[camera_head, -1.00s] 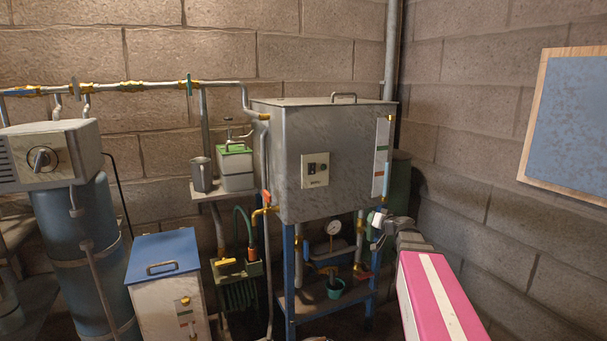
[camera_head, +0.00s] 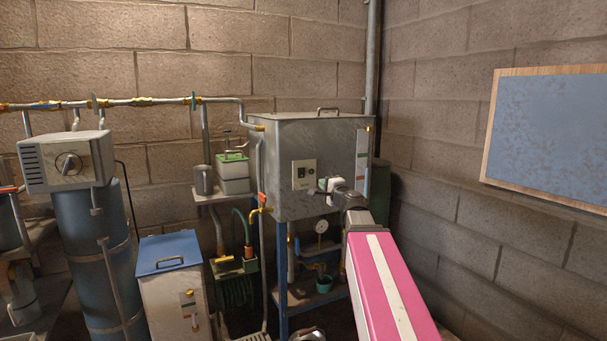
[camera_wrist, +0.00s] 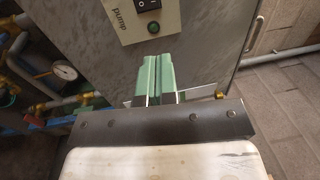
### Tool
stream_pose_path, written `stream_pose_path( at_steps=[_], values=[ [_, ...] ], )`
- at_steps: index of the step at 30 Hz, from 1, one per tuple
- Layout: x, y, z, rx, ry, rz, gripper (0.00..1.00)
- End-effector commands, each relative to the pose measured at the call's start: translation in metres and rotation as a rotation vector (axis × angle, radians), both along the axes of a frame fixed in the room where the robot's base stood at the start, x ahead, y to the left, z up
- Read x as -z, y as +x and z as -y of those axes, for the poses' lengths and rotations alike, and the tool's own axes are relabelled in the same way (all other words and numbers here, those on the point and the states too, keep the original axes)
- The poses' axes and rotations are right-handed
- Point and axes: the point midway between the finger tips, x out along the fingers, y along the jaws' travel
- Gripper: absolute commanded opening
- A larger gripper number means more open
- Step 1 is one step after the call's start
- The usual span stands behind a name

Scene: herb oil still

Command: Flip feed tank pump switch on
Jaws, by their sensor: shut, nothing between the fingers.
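The feed tank (camera_head: 290,150) is a grey metal box on a blue stand against the back wall. A cream switch plate (camera_head: 304,174) is on its front. In the wrist view the plate (camera_wrist: 136,22) reads "pump" and carries a black rocker switch (camera_wrist: 148,6) and a green round lamp or button (camera_wrist: 153,29). The rocker is cut off by the top edge, so its setting is hard to tell. My gripper (camera_head: 326,184) is just right of the plate in the head view. In the wrist view its green fingers (camera_wrist: 158,72) are shut together, empty, pointing toward the plate with a gap between.
A gauge (camera_head: 321,226) and pipes are under the tank. A sight strip (camera_head: 362,152) is at the tank's right front edge. A blue-lidded box (camera_head: 168,252) and a blue cylinder (camera_head: 98,250) stand left. A blue board (camera_head: 550,135) hangs on the right wall.

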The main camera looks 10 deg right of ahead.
Motion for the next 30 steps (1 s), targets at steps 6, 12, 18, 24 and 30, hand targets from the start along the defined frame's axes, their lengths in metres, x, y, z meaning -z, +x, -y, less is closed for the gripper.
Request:
stream_pose_path(
  at_steps=[6,12,18,24,30],
  values=[
    [0.000,0.001,0.000,0.000,-0.002,0.000,0.00],
    [-0.001,0.012,-0.003,-0.001,-0.003,0.000,0.00],
    [-0.004,0.038,-0.011,-0.001,-0.003,0.000,0.00],
    [-0.009,0.073,-0.023,-0.001,-0.003,0.000,0.00],
    [-0.013,0.108,-0.034,-0.001,-0.003,0.000,0.00]
  ],
)
